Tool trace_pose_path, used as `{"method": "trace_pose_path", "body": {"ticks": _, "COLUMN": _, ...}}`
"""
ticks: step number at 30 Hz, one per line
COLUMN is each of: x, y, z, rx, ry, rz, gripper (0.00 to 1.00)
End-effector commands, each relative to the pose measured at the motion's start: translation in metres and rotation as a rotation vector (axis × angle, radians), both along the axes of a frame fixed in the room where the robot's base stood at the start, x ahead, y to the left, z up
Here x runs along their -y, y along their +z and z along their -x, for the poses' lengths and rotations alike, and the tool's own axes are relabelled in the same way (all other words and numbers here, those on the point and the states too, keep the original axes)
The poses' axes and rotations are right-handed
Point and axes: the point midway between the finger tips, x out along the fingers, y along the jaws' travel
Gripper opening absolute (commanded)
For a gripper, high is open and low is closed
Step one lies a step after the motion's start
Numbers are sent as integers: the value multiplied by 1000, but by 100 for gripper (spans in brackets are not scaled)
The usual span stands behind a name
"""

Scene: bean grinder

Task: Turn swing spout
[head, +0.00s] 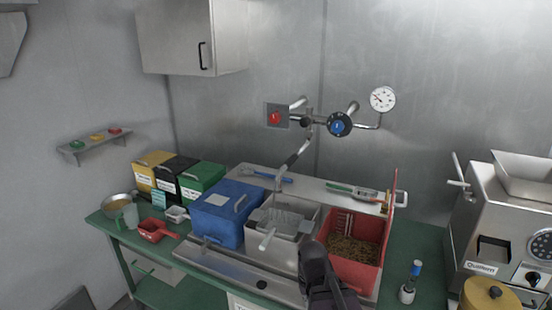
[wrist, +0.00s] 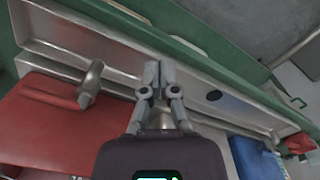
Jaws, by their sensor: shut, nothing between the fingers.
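The swing spout (head: 294,155) is a metal pipe that slopes down and left from the wall tap, its end above the grey metal bin (head: 283,238). The tap body has a blue-centred round knob (head: 339,124) and a red-centred fitting (head: 274,118). My gripper (wrist: 159,78) is shut and empty in the wrist view, over the metal front ledge of the sink unit. In the head view my dark arm end shows at the bottom centre, well below and in front of the spout; the fingertips are not clear there. The spout cannot be made out in the wrist view.
A blue lidded bin (head: 225,213) stands left of the grey bin, and a red bin (head: 348,250) of beans stands right. A pressure gauge (head: 383,99) juts from the wall. A grinder machine (head: 500,225) stands far right. The air around the spout looks clear.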

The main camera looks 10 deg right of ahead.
Motion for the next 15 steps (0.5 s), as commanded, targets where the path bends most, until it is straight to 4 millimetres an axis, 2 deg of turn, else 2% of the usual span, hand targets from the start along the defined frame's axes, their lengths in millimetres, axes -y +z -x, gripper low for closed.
{"method": "trace_pose_path", "body": {"ticks": 15, "x": 0, "y": 3, "z": -4, "rx": -3, "ry": 4, "rz": 17, "gripper": 0}}
